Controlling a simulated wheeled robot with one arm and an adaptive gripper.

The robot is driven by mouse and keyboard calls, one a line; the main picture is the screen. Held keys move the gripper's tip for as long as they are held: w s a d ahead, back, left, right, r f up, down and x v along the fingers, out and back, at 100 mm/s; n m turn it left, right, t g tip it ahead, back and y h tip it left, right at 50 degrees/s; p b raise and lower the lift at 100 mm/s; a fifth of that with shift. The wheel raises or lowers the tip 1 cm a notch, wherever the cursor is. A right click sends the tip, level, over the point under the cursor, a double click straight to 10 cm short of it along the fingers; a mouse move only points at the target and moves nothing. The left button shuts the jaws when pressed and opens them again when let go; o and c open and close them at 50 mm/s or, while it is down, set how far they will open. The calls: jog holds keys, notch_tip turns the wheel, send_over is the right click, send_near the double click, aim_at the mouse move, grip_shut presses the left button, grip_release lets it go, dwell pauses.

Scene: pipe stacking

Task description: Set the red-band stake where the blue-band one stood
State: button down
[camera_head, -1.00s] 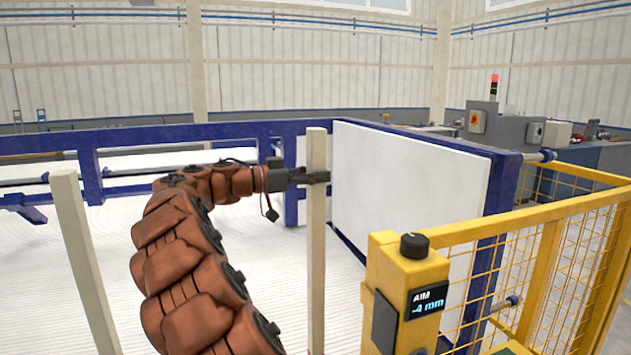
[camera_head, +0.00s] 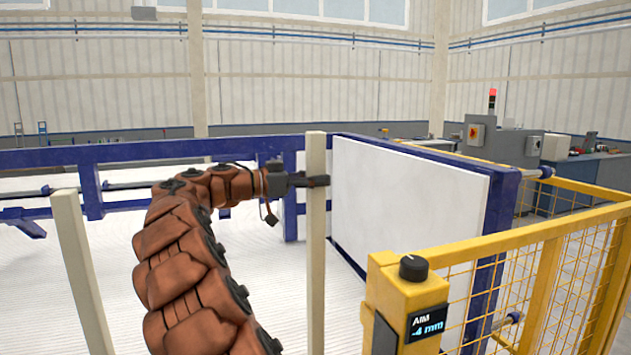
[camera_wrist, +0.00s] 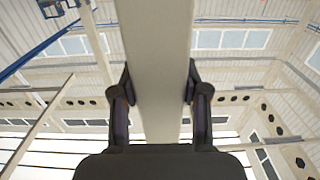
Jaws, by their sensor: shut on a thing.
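A pale, straight stake (camera_head: 316,245) stands upright in the middle of the head view. My gripper (camera_head: 318,181) is shut on it near its top. In the wrist view the same stake (camera_wrist: 157,60) runs between the two fingers of my gripper (camera_wrist: 159,85), one on each side. A second pale stake (camera_head: 82,270) stands at the left of the head view, leaning slightly in the picture, apart from my gripper. No red or blue band shows on either stake. The lower ends of both are out of frame.
A white panel (camera_head: 405,200) in a blue frame stands right of the held stake. A yellow post (camera_head: 392,290) with a knob and a display (camera_head: 427,323) reading "AIM -4 mm" is at front right, joined to yellow mesh fencing (camera_head: 545,285). Blue rails (camera_head: 150,153) cross behind.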

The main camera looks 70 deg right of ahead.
aim_at(315, 132)
jog(key=shift+r+p, duration=2.95)
jog(key=shift+r, duration=2.95)
jog(key=shift+w, duration=0.1)
